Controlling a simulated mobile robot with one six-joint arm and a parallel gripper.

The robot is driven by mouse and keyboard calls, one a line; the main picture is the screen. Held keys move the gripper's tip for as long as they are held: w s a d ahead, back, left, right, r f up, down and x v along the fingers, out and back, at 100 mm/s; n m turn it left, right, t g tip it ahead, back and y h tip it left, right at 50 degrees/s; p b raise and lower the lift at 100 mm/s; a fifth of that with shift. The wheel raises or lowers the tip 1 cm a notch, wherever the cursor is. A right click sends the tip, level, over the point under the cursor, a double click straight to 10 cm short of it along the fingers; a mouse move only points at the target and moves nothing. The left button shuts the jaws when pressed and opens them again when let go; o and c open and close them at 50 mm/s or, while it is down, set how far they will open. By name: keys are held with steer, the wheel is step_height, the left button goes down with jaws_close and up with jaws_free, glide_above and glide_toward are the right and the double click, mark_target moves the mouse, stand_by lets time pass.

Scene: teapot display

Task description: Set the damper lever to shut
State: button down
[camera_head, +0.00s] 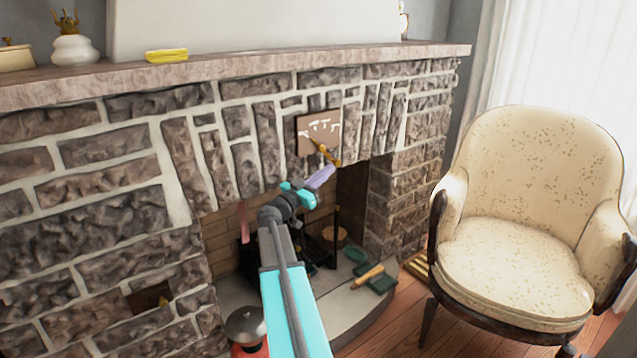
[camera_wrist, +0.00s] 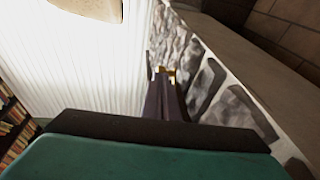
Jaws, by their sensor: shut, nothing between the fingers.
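The damper plate (camera_head: 318,124), a brown square with white markings, is on the stone above the firebox opening. Its brass lever (camera_head: 324,151) slants from the plate down to the right. My gripper (camera_head: 332,170) is shut and empty, just below the lever's lower end. In the wrist view the dark fingers (camera_wrist: 166,82) lie together, with a bit of brass (camera_wrist: 171,72) at their tips. Whether they touch the lever cannot be told. The plate's markings are too small to read.
The mantel shelf (camera_head: 230,65) juts out above, holding a yellow item (camera_head: 166,55) and a white vase (camera_head: 75,48). A cream armchair (camera_head: 510,235) stands at right. A green item (camera_head: 381,284) lies on the hearth and a red-based pot (camera_head: 246,328) stands at lower left.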

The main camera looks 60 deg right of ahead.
mark_target(335, 164)
steer(key=shift+s+d+r, duration=0.1)
steer(key=shift+d+r, duration=0.1)
steer(key=shift+d, duration=0.4)
steer(key=shift+d+r+p, duration=0.1)
steer(key=shift+d+p, duration=0.05)
steer(key=shift+p, duration=0.2)
steer(key=shift+s+d+r+p, duration=0.1)
steer(key=shift+d+r+p, duration=0.2)
steer(key=shift+p, duration=0.55)
steer(key=shift+d, duration=0.25)
steer(key=shift+s, duration=0.1)
steer(key=shift+d, duration=0.1)
steer(key=shift+p, duration=0.3)
steer(key=f+p+v, duration=0.1)
steer(key=p+v, duration=0.1)
steer(key=v, duration=1.3)
steer(key=shift+d+f, duration=0.2)
steer(key=shift+f, duration=0.05)
